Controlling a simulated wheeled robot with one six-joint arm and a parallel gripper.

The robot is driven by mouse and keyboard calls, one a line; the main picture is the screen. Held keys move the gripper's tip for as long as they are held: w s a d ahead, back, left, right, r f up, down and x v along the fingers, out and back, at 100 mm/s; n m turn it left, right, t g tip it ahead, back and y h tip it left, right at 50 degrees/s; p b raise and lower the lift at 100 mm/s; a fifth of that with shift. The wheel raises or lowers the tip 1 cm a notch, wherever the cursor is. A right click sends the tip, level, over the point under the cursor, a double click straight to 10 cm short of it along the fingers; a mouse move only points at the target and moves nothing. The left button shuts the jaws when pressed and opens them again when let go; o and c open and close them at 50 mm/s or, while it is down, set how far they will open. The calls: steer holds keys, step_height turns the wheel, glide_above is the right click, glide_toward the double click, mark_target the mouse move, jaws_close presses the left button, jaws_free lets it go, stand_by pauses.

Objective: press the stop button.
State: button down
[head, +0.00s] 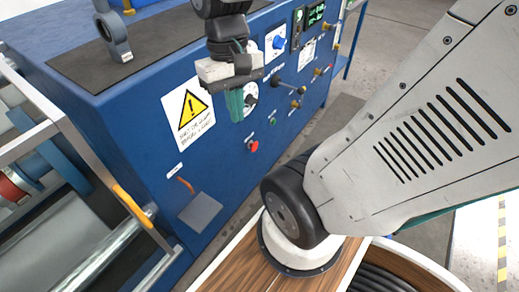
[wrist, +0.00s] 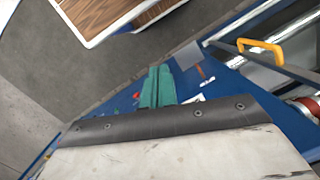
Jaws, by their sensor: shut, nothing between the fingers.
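A red button (head: 253,146), which looks like the stop button, sticks out of the front of the blue cabinet (head: 150,112). The label by it is too small to read. A green button (head: 273,121) sits up and right of it. My gripper (head: 236,116) has green fingers that are shut and empty, pointing down in front of the cabinet. In the picture the fingertips are above and slightly left of the red button, apart from it. In the wrist view my gripper (wrist: 157,76) is shut, and a small red spot (wrist: 137,95) shows left of the fingers, probably the red button.
A yellow warning sign (head: 190,111) is left of my gripper. A blue dial (head: 278,42), a black-and-white dial (head: 250,98) and several brass-coloured knobs are on the cabinet front. A grey flap (head: 200,212) hangs low. A metal frame with a yellow handle (head: 129,203) stands left.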

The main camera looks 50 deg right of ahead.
mark_target(256, 147)
steer(key=w+d+f+m+t+y, duration=0.25)
steer(key=d+f+m+y, duration=0.45)
steer(key=f, duration=0.4)
steer(key=w+d+f+m+t+y, duration=0.1)
steer(key=w+d+f+m+y, duration=0.2)
steer(key=d+f+m+y, duration=0.45)
steer(key=s+d+f+m+t+h, duration=0.1)
steer(key=d+f+m+t+h, duration=0.3)
steer(key=f, duration=0.7)
steer(key=d+f+m+t+h, duration=0.5)
steer(key=d+f+m+t, duration=0.1)
steer(key=f, duration=0.4)
steer(key=s+d+f+m+t+h, duration=0.1)
steer(key=d+f+m+t+h, duration=0.4)
steer(key=f, duration=0.6)
steer(key=shift+s+d+f+m+t, duration=0.35)
steer(key=shift+d+m+t, duration=0.25)
steer(key=shift+m, duration=0.55)
steer(key=w, duration=0.4)
steer(key=w+a, duration=0.1)
steer(key=w, duration=0.9)
steer(key=shift+a, duration=0.15)
